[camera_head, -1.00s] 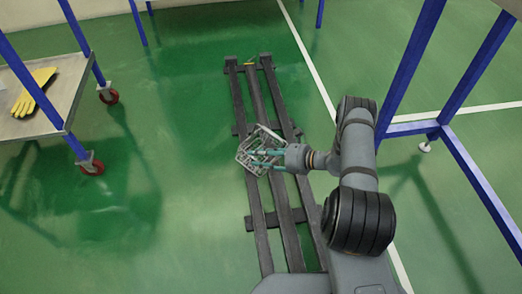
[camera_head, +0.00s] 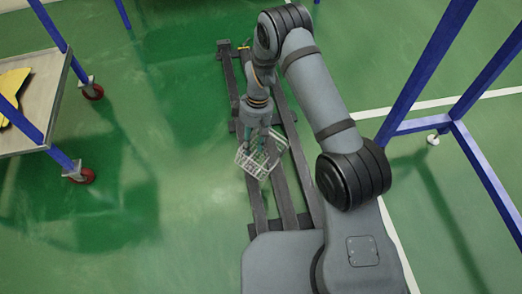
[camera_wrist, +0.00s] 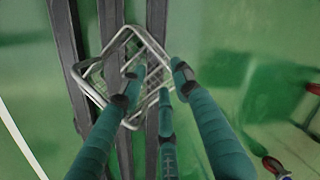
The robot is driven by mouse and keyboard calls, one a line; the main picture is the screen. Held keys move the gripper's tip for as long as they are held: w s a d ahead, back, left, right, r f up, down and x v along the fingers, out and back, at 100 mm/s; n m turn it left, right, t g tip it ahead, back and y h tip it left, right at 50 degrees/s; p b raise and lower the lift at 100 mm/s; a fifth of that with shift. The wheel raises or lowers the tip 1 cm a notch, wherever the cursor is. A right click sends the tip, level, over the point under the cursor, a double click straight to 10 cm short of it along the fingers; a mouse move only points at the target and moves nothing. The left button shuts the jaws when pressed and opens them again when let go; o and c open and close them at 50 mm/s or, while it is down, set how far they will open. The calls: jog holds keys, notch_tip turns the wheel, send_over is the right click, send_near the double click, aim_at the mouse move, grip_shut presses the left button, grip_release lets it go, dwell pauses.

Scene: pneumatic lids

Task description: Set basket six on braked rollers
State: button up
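A small silver wire basket (camera_head: 251,165) lies across the dark roller track (camera_head: 279,190) on the floor, turned at an angle to its bars and reaching past the left bar. My gripper (camera_head: 260,140) points down over the basket. In the wrist view, the basket's wire frame (camera_wrist: 90,89) is just beyond my gripper's (camera_wrist: 157,80) teal fingers. The three fingertips stand apart with basket mesh between them, overlapping the basket's inside. I cannot tell whether they touch it. No number is readable on the basket, and no brake is visible.
A grey cart (camera_head: 35,100) with blue posts and red castors stands at left, a yellow glove (camera_head: 12,92) on it. A blue frame (camera_head: 485,170) stands at right. Green floor between cart and track is clear.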

jog(key=b, duration=0.3)
send_near(250, 171)
jog(key=shift+w+a+f, duration=0.2)
jog(key=shift+w+f, duration=0.25)
jog(key=shift+f, duration=0.4)
jog(key=f+b, duration=0.2)
jog(key=s+f+b, duration=0.1)
jog(key=f, duration=0.1)
jog(key=shift+a+f+b, duration=0.1)
jog(key=shift+f+b, duration=0.25)
jog(key=shift+b, duration=0.05)
jog(key=shift+r, duration=0.15)
jog(key=shift+c, duration=0.9)
grip_shut()
